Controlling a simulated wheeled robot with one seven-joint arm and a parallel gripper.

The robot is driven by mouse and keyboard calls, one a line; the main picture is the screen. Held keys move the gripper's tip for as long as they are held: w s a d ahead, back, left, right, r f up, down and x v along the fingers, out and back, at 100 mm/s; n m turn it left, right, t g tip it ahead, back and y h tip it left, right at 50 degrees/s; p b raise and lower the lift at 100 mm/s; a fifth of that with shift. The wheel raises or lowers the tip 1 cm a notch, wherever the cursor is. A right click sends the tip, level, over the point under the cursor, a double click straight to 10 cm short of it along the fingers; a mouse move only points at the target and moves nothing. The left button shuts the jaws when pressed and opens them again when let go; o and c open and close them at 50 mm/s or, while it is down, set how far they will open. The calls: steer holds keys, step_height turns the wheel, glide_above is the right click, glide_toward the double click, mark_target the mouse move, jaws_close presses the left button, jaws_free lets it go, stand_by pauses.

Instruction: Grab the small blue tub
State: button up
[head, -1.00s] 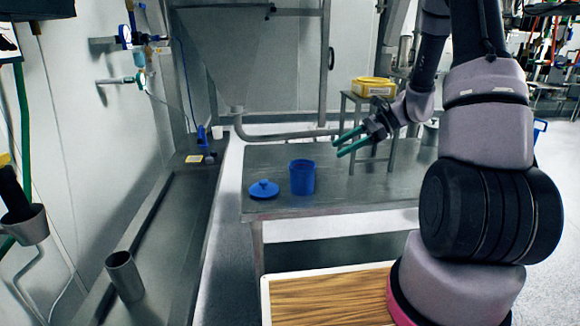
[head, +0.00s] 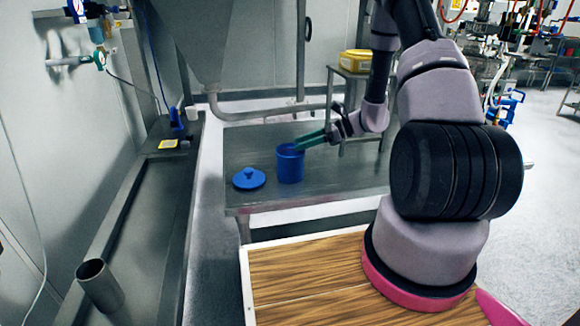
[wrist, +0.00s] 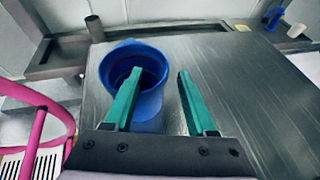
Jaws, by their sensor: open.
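The small blue tub (head: 290,166) stands upright and uncovered on the metal table, its round blue lid (head: 249,179) lying flat to its left. My gripper (head: 310,140) is open, its green fingers reaching from the right to the tub's rim. In the wrist view the tub (wrist: 150,103) shows its open mouth and dark inside. There my gripper (wrist: 156,85) has its left finger overlapping the tub's mouth and its right finger outside the tub, to the right. I cannot tell whether the left finger is inside the tub or above it. Nothing is held.
The metal table (head: 340,180) is bare right of the tub. A yellow container (head: 356,62) sits on a small stand behind. A steel hopper (head: 190,40) hangs at the back. A metal cylinder (head: 100,285) stands at the lower left.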

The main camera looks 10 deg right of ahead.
mark_target(284, 149)
steer(key=x, duration=0.4)
steer(key=shift+w+a+f, duration=0.15)
steer(key=shift+a, duration=0.05)
steer(key=shift+c, duration=0.3)
jaws_close()
stand_by(0.9)
